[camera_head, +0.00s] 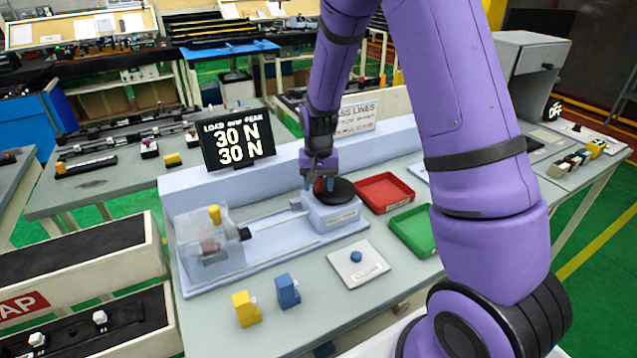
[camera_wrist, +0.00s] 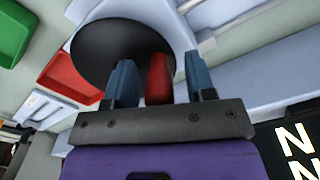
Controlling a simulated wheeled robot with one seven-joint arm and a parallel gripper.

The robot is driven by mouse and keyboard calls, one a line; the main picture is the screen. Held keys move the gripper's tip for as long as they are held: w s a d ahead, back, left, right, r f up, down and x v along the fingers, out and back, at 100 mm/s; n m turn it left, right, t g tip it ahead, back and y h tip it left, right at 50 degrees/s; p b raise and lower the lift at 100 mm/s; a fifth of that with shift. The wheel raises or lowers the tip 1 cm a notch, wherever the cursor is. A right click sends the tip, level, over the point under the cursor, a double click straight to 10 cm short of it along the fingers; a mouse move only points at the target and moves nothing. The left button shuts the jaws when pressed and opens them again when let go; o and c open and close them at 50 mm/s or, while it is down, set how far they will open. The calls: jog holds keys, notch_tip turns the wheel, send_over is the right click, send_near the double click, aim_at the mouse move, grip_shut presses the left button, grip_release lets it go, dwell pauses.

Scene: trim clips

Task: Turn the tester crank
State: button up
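The tester crank is a black disc (camera_head: 343,189) on a pale blue block (camera_head: 337,214), with a red handle that also shows in the wrist view (camera_wrist: 158,80). My gripper (camera_head: 325,186) is over the disc, pointing down. In the wrist view its two blue fingers (camera_wrist: 158,62) stand on either side of the red handle, with a visible gap on each side. The gripper is open around the handle. A rod joins the block side to a clear-covered fixture (camera_head: 210,245) with a yellow top piece. The display (camera_head: 237,140) reads 30 N for now and 30 N for peak.
A red tray (camera_head: 384,193) and a green tray (camera_head: 413,231) lie right of the crank. A white plate with a blue button (camera_head: 356,257), a yellow clip (camera_head: 246,308) and a blue clip (camera_head: 288,291) are in front. A pale ledge runs behind.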

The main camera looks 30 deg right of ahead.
jog(key=shift+r, duration=0.1)
notch_tip(320, 180, up, 10)
jog(key=shift+f, duration=0.1)
jog(key=shift+r, duration=0.4)
dwell(0.4)
jog(key=shift+s+r, duration=0.1)
jog(key=shift+r, duration=0.15)
jog(key=s+a+r+n+t, duration=0.2)
jog(key=s+r+n+t, duration=0.15)
jog(key=s+r, duration=1.45)
jog(key=s+n+t, duration=0.1)
jog(key=s, duration=0.9)
jog(key=shift+s+a+r+t, duration=0.2)
jog(key=shift+s+r+t, duration=0.1)
jog(key=shift+t, duration=0.05)
